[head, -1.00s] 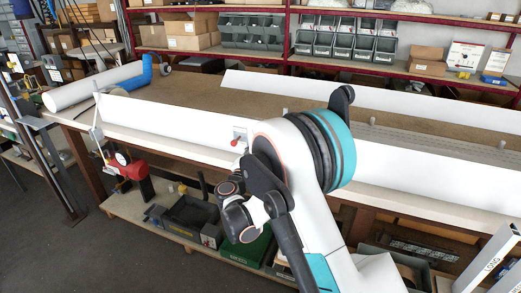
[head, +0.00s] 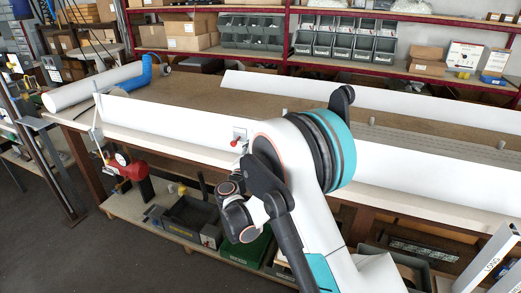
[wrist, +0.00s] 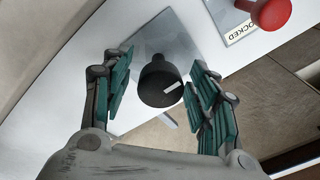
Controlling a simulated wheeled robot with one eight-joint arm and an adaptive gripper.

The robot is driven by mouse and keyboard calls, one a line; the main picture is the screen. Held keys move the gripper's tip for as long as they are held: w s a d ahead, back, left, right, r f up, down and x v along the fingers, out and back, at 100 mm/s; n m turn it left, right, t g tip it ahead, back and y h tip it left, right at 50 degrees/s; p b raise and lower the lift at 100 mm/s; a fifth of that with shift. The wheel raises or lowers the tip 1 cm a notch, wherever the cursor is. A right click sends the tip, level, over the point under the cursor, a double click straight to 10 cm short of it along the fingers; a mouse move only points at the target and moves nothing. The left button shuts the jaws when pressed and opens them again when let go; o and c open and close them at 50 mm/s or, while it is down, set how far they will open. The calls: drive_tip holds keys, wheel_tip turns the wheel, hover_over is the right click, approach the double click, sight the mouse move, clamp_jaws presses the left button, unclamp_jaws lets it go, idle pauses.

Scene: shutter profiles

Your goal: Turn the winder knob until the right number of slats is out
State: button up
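The winder knob (wrist: 160,82) is black with a white mark and sits on a grey plate in the wrist view. My gripper (wrist: 160,88) is open around it, with one teal-padded finger on each side and a visible gap to the knob. In the head view my arm hides the knob and my fingers. A red knob (wrist: 270,12) is beside it on a plate lettered "OCKED"; it also shows in the head view (head: 235,143). I cannot make out any separate slats.
A long white panel (head: 165,122) runs along the bench front, and another white panel (head: 400,105) lies behind it. A white roll (head: 85,90) and a blue part are at the left. Shelves with grey bins stand behind. A red tool (head: 128,166) hangs at the bench front.

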drive_tip(key=v, duration=1.2)
drive_tip(key=shift+a, duration=0.1)
